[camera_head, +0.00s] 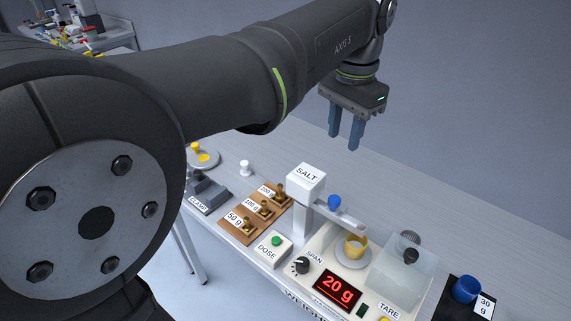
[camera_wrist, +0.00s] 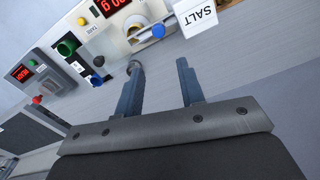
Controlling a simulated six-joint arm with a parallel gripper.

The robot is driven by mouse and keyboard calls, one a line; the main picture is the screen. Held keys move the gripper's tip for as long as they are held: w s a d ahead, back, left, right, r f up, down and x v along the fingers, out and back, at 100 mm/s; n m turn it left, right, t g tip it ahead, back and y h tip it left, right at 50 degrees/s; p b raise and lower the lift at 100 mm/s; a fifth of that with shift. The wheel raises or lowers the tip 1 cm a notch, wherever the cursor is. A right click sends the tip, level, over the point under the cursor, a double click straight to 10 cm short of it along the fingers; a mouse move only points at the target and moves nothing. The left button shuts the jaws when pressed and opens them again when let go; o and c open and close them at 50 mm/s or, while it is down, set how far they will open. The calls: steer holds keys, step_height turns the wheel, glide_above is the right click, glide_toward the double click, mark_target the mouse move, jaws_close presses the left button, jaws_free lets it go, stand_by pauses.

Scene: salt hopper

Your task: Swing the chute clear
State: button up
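The white SALT hopper (camera_head: 306,180) stands on the bench. Its pale chute (camera_head: 352,219) points right, over a yellow cup (camera_head: 355,246) on the scale's round pan. A blue knob (camera_head: 334,202) sits up on the chute; it also shows in the wrist view (camera_wrist: 158,31), beside the SALT label (camera_wrist: 202,17). My gripper (camera_head: 346,145) hangs fingers down, above and behind the hopper and chute, touching nothing. Its two fingers are apart with nothing between them, as the wrist view also shows (camera_wrist: 158,66).
The scale display (camera_head: 337,289) reads 20 g. A clear box with a dark knob (camera_head: 411,255) stands right of the cup. A blue cup (camera_head: 466,289) is by the 30 g label. Labelled weights stand in a wooden block (camera_head: 240,225) at left. The bench behind the hopper is bare.

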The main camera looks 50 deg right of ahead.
mark_target(335, 199)
step_height(335, 199, down, 17)
steer(key=shift+s+d, duration=0.1)
stand_by(0.5)
jaws_close()
